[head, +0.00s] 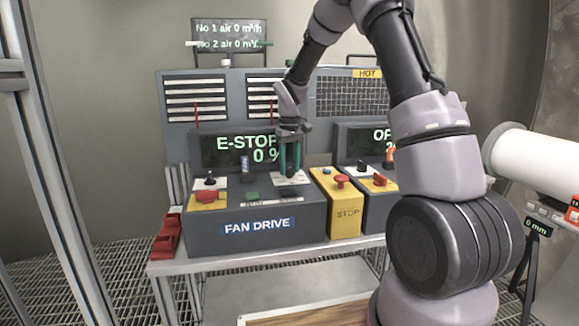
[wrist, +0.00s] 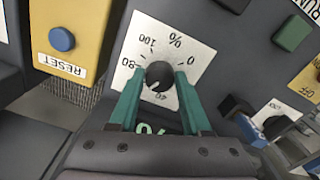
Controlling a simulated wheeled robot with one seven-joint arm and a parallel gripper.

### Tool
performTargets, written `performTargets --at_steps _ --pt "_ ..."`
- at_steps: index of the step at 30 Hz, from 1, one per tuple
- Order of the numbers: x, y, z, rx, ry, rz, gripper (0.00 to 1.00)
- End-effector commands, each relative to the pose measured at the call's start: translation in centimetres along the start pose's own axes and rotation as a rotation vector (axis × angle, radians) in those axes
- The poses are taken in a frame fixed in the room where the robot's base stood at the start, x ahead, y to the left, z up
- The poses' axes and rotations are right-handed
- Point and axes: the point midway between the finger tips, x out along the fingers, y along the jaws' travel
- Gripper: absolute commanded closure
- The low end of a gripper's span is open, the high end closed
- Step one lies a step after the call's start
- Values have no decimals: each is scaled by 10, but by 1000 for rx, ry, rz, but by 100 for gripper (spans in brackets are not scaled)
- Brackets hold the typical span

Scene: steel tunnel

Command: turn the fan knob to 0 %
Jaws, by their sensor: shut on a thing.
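The fan knob (wrist: 159,74) is a black round knob on a white dial plate (wrist: 178,48) marked from 0 to 100 in %. In the wrist view my gripper (wrist: 157,82) has its two green fingers shut on either side of the knob. Where the knob points is hard to make out. In the head view my gripper (head: 289,168) reaches down onto the dial plate on the FAN DRIVE console (head: 257,227), and its fingers mostly hide the knob. The console's display (head: 236,148) reads E-STOP and 0 %, partly covered by my arm.
A yellow STOP box (head: 337,207) with a red button stands right of the console; the wrist view shows a blue RESET button (wrist: 62,39) on a yellow box. A red-handled switch (head: 208,196) sits at the console's left. A second console (head: 377,205) stands to the right.

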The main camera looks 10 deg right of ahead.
Motion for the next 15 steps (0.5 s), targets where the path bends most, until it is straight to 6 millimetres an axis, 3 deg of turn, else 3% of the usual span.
performTargets --at_steps 15 --pt "0 1 -1 -373 2 0 100"
